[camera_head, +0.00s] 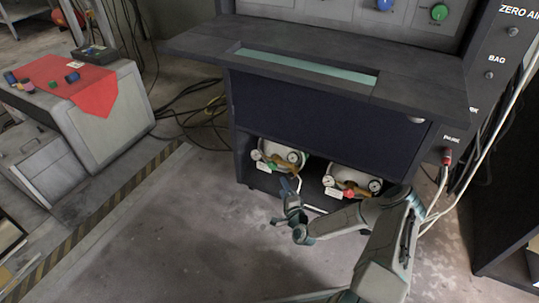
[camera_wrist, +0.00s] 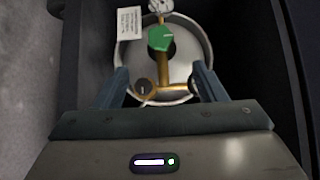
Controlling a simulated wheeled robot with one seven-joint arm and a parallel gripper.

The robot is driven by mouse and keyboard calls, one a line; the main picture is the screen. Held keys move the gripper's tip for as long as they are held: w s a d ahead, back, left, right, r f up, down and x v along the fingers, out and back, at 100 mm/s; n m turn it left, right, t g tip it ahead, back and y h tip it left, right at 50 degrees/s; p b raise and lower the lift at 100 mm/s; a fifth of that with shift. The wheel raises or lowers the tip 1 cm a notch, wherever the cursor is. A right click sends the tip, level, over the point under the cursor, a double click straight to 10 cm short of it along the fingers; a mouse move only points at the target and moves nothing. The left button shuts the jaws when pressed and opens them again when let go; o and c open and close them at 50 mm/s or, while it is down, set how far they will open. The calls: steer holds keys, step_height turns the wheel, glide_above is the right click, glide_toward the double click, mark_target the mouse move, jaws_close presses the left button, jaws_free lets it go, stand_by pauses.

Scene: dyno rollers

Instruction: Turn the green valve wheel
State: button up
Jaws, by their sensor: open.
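The green valve wheel (camera_wrist: 161,38) sits on a brass fitting in front of a round metal cylinder (camera_wrist: 207,45) in the wrist view. In the head view the green wheel (camera_head: 272,166) is small, on the left of two cylinders under the cabinet. My gripper (camera_wrist: 160,82) is open and empty. Its two fingers point at the cylinder, either side of the brass pipe, with the green wheel above the space between their tips. In the head view my gripper (camera_head: 288,187) is low, just in front of the left cylinder. I cannot tell how far it is from the wheel.
A red valve (camera_head: 349,193) is on the right cylinder. A gauge (camera_wrist: 157,6) and white tag (camera_wrist: 130,24) sit by the green wheel. The dark cabinet (camera_head: 320,118) and its ledge (camera_head: 205,43) overhang the cylinders. Open floor (camera_head: 195,230) lies to the left.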

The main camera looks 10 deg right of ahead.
mark_target(273, 168)
steer(key=w+b, duration=0.1)
steer(key=w, duration=0.3)
steer(key=w+a+b, duration=0.1)
steer(key=w+b, duration=0.1)
steer(key=w, duration=0.2)
steer(key=w+a+b, duration=0.1)
steer(key=w+b, duration=0.1)
steer(key=w, duration=0.2)
steer(key=shift+w+a+f, duration=0.1)
steer(key=shift+w, duration=0.15)
steer(key=shift+w+a, duration=0.1)
steer(key=shift+w, duration=0.5)
steer(key=shift+r, duration=0.2)
steer(key=c, duration=0.9)
